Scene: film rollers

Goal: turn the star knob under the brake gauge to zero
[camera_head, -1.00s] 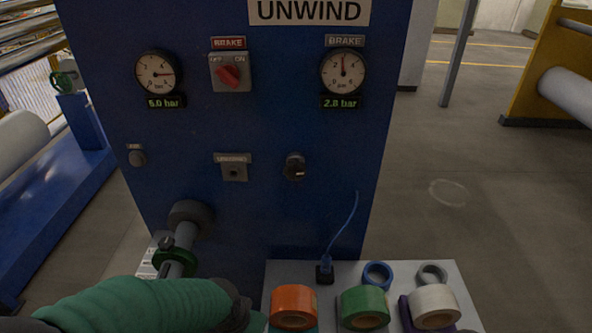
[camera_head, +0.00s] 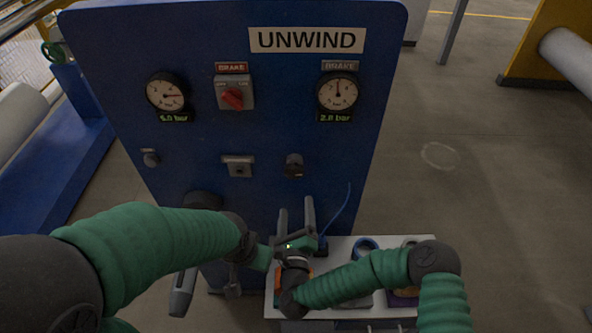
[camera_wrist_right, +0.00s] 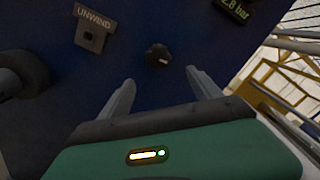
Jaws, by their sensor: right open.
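The star knob (camera_head: 294,166) is small and dark, on the blue panel below and left of the right-hand brake gauge (camera_head: 337,92). The gauge's needle points about straight up and its green display reads 2.8 bar. My right gripper (camera_head: 296,206) is open and empty below the knob, with its fingers pointing up toward it. In the right wrist view the knob (camera_wrist_right: 158,56) shows beyond and between the two spread fingertips (camera_wrist_right: 160,78), apart from them. My left arm comes in from the left; its gripper is low and partly hidden, and I cannot tell its state.
A red BRAKE switch (camera_head: 233,97), a second gauge (camera_head: 166,92) and the UNWIND socket plate (camera_head: 238,167) are on the panel. A blue cable (camera_head: 340,212) rises beside my right gripper. A pale table (camera_head: 340,248) with tape rolls stands below, partly covered by my right arm.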

